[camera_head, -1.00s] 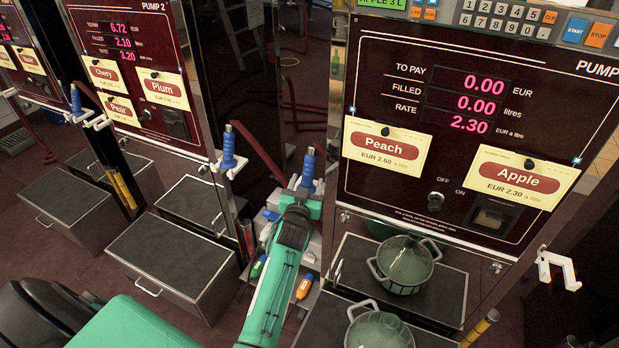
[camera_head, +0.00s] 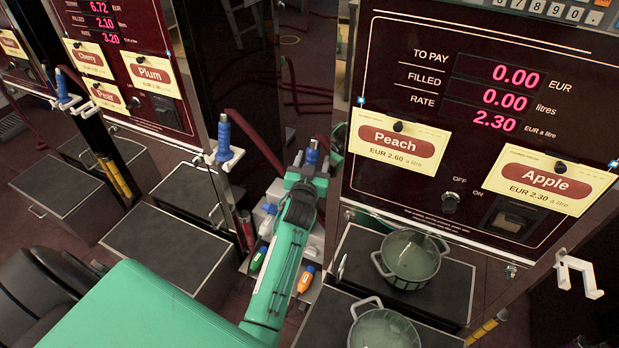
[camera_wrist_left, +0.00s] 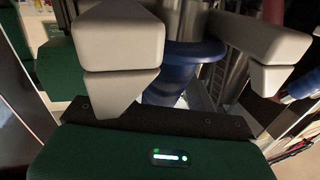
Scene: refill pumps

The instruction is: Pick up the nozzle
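A blue nozzle (camera_head: 312,153) stands upright at the left side of the Peach and Apple pump. My left gripper (camera_head: 309,172) is at this nozzle, and its lower part is hidden behind the gripper. In the left wrist view the blue nozzle (camera_wrist_left: 183,62) is between the two pale fingers of my left gripper (camera_wrist_left: 195,70). The fingers are apart, with a gap showing between the nozzle and the right-hand finger. Another blue nozzle (camera_head: 225,140) hangs in a white holder on the pump to the left. My right gripper is not in view.
Two pots, one farther back (camera_head: 410,258) and one nearer (camera_head: 383,328), stand below the Peach and Apple pump (camera_head: 450,180). An empty white holder (camera_head: 578,274) sticks out at its right. Dark boxes (camera_head: 165,243) stand at the left pumps' feet.

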